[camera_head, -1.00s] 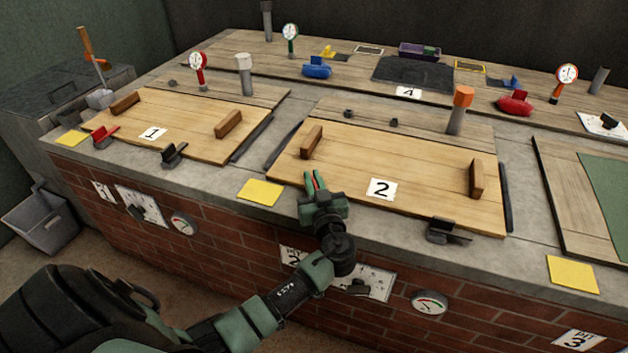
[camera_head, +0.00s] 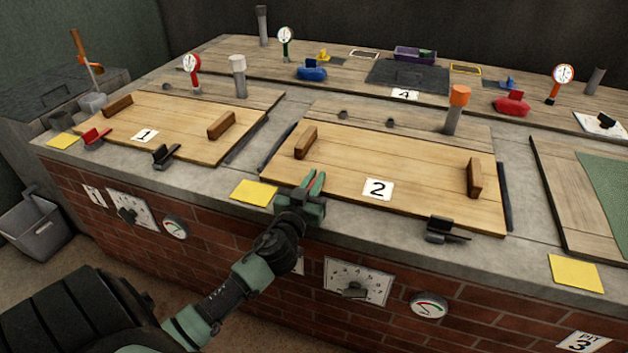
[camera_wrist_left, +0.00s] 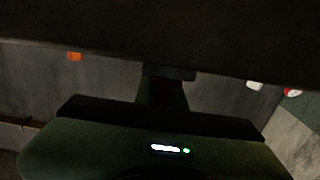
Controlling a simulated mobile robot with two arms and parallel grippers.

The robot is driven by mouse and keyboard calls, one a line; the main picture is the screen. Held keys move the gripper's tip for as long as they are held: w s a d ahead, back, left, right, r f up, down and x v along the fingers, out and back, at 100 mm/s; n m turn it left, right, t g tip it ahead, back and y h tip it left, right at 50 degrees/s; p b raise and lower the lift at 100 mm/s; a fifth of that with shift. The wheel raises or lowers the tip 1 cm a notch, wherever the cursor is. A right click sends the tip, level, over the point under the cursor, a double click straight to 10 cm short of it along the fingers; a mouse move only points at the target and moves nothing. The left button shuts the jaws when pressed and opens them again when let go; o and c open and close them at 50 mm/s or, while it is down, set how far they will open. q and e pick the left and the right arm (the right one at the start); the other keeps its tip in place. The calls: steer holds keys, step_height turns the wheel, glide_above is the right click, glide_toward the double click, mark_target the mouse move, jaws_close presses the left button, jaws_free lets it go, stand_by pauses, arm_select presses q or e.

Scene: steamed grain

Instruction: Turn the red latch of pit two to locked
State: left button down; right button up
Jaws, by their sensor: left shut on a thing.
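The wooden lid of pit two (camera_head: 400,165), with its number 2 card (camera_head: 378,189), lies flat in the middle of the head view. My left gripper (camera_head: 312,184) is at the lid's front left corner, with its fingers pointing away from me. It is shut on the red latch (camera_head: 307,182), of which only a sliver of red shows between the fingers. The rest of the latch is hidden, so its turn cannot be read. The left wrist view is very dark, with only a faint reddish patch between the fingers. My right gripper is not in view.
A black latch (camera_head: 441,230) stands at the lid's front right corner. Wooden handles (camera_head: 306,142) rise from the lid. A yellow card (camera_head: 254,193) lies left of my gripper. The brick front below bears a dial plate (camera_head: 343,281) and a gauge (camera_head: 428,305).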

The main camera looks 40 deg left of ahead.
arm_select(q)
steer(key=shift+f, duration=0.1)
stand_by(0.3)
steer(key=c, duration=1.5)
jaws_free()
steer(key=v, duration=0.6)
steer(key=shift+s+d, duration=0.1)
steer(key=shift+s, duration=0.25)
steer(key=shift+s+d, duration=0.15)
steer(key=shift+s, duration=0.45)
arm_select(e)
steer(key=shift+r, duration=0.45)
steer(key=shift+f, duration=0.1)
